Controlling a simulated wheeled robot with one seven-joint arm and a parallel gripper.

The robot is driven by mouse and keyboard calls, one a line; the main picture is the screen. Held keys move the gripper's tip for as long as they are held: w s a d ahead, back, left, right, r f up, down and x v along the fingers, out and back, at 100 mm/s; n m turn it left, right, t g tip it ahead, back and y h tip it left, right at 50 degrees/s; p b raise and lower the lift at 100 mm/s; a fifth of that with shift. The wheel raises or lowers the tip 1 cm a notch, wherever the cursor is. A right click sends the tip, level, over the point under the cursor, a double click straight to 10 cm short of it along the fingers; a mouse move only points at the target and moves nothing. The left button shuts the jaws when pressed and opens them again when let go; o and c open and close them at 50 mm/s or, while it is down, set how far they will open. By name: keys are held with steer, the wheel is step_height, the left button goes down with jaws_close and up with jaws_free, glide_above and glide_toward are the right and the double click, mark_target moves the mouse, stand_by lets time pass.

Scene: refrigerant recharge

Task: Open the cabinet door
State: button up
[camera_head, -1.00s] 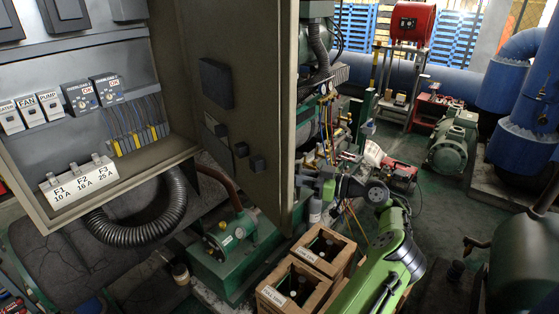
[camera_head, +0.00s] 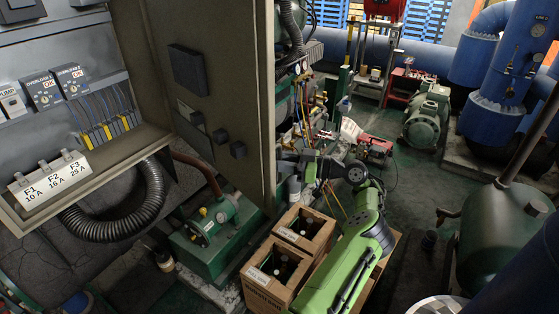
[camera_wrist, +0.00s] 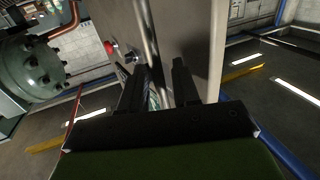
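The grey cabinet (camera_head: 160,143) at the left of the head view stands open, with its labelled switches and fuses exposed. Its door (camera_head: 222,85) is swung wide, and its inner face shows. My gripper (camera_head: 283,160) is at the door's free edge, partly hidden behind it. In the wrist view, the two black fingers (camera_wrist: 159,72) are apart, beside a grey panel (camera_wrist: 195,30) that appears to be the door. A shiny upright bar or edge (camera_wrist: 148,30) runs between them. I cannot tell whether they touch it.
Wooden crates (camera_head: 303,228) with bottles stand below the door, close to my arm. A green pump unit (camera_head: 208,230) and black hose (camera_head: 125,215) lie under the cabinet. A green tank (camera_head: 505,235) stands at right. Some floor (camera_head: 415,200) is clear between.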

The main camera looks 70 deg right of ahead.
steer(key=s+d+b, duration=0.1)
steer(key=s, duration=1.4)
steer(key=shift+s+d+b, duration=0.15)
steer(key=shift+s+b, duration=0.15)
steer(key=shift+s, duration=0.05)
